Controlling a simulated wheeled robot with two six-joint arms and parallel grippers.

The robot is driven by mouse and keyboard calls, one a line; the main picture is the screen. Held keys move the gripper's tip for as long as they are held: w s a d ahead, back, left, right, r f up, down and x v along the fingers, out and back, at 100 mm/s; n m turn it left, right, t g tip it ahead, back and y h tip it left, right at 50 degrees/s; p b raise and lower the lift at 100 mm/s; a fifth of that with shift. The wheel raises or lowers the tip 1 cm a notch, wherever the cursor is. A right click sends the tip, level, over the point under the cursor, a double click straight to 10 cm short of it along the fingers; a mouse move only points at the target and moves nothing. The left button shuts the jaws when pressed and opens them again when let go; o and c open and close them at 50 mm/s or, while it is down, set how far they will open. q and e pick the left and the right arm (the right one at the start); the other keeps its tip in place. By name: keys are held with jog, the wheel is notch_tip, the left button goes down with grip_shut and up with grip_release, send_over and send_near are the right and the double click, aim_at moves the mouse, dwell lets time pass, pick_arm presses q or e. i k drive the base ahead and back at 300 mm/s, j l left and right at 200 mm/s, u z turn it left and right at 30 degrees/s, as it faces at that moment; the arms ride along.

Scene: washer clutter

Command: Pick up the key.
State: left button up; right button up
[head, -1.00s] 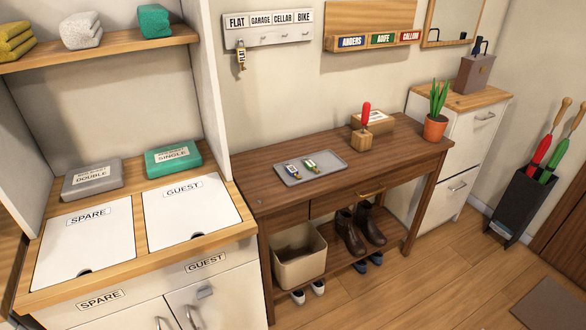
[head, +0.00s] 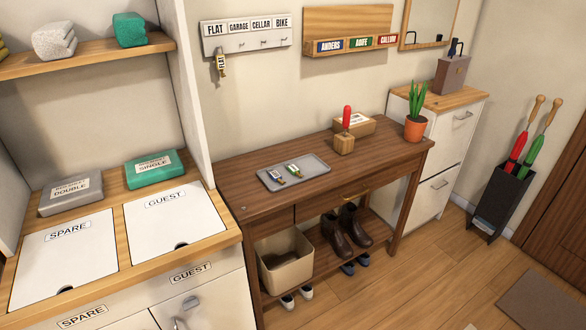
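Two small keys with tags lie on a grey tray (head: 318,169) on the wooden console table: a blue-tagged key (head: 275,176) on the left and a green-tagged key (head: 294,171) on the right. The tag writing on the tray keys is too small to read. Neither of my grippers shows in the head view.
The console table (head: 255,195) has a red-handled tool in a wooden block (head: 344,144), a labelled box (head: 358,125) behind it and free top around the tray. A bin (head: 285,270) and shoes stand below. A cabinet with SPARE and GUEST lids (head: 175,222) adjoins on the left.

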aim_at(292, 168)
jog(key=i+l, duration=0.4)
jog(key=i, duration=0.25)
jog(key=i+l+u, duration=0.15)
jog(key=u, duration=0.2)
jog(key=i+l+u, duration=0.2)
jog(key=u, duration=0.15)
jog(key=i+l+u, duration=0.15)
jog(key=u, duration=0.2)
jog(key=l+u, duration=0.1)
jog(key=u, duration=0.3)
